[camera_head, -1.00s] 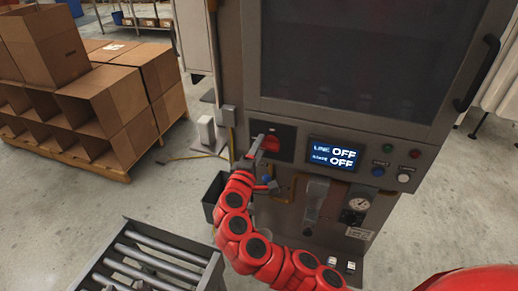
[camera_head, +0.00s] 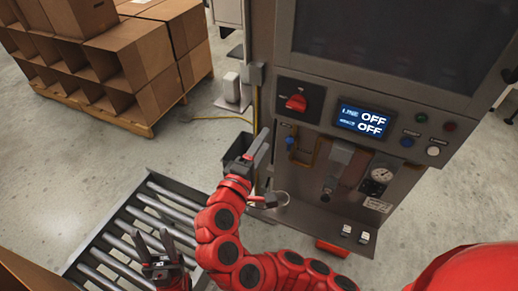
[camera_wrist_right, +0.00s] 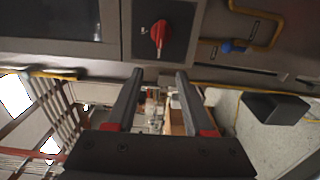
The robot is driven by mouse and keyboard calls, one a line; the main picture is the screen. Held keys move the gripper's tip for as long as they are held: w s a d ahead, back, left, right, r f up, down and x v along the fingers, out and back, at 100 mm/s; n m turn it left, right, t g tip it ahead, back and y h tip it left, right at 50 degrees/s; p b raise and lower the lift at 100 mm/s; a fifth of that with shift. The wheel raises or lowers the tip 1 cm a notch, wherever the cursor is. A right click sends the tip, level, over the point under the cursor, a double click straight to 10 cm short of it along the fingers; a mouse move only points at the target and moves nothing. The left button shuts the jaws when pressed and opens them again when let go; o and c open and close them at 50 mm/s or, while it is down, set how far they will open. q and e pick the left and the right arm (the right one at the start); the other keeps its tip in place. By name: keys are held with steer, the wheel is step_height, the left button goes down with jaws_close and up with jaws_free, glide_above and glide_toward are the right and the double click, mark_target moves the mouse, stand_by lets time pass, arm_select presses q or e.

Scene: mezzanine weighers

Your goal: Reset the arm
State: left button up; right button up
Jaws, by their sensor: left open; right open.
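My right arm is red and bends up from the bottom of the head view. Its right gripper (camera_head: 262,145) is seen almost edge-on, below and left of the red rotary knob (camera_head: 296,102) on the grey machine (camera_head: 265,30), apart from it. In the right wrist view the right gripper (camera_wrist_right: 160,75) has two dark fingers spread with nothing between them, and the red knob (camera_wrist_right: 159,35) lies beyond the fingertips. My left gripper (camera_head: 153,243) is open and empty over the roller conveyor (camera_head: 187,182) at lower left.
The display (camera_head: 362,122) reads OFF on both lines. Buttons and a gauge (camera_head: 382,175) sit around it. Cardboard boxes (camera_head: 140,60) stand on a pallet at upper left. A dark bin (camera_head: 238,146) stands beside the machine. Floor between pallet and conveyor is clear.

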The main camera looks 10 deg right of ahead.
steer(key=shift+v, duration=0.95)
